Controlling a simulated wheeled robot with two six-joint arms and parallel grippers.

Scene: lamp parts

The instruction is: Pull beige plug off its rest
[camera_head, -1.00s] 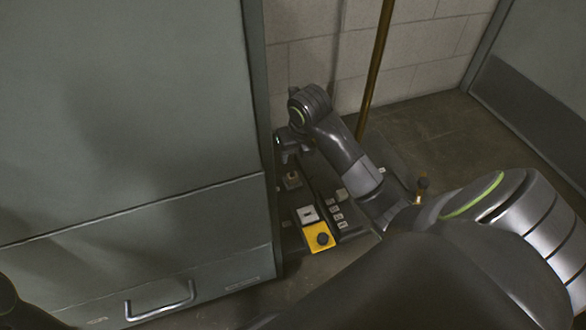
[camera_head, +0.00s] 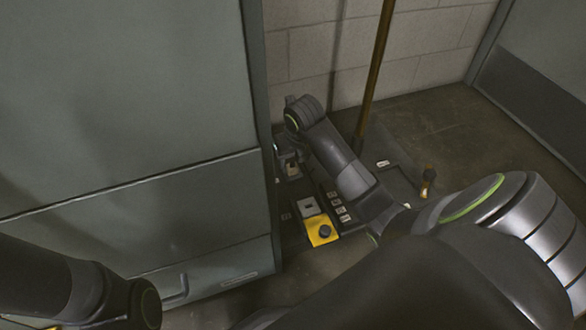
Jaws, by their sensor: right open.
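The small beige plug (camera_head: 292,169) sits at the back left of the dark lamp base, close to the cabinet's edge. It is small, dim and partly hidden by my right gripper (camera_head: 287,168). The right gripper points down with its fingers open around or just beside the plug; I cannot tell whether they touch it. My left arm shows at the lower left, but its gripper is not in view.
A large grey cabinet (camera_head: 120,110) stands close on the left of the gripper. A yellow block with a black knob (camera_head: 322,230), a grey block (camera_head: 308,207) and several small switches (camera_head: 338,208) are on the base. A brass pole (camera_head: 376,65) rises behind my right arm.

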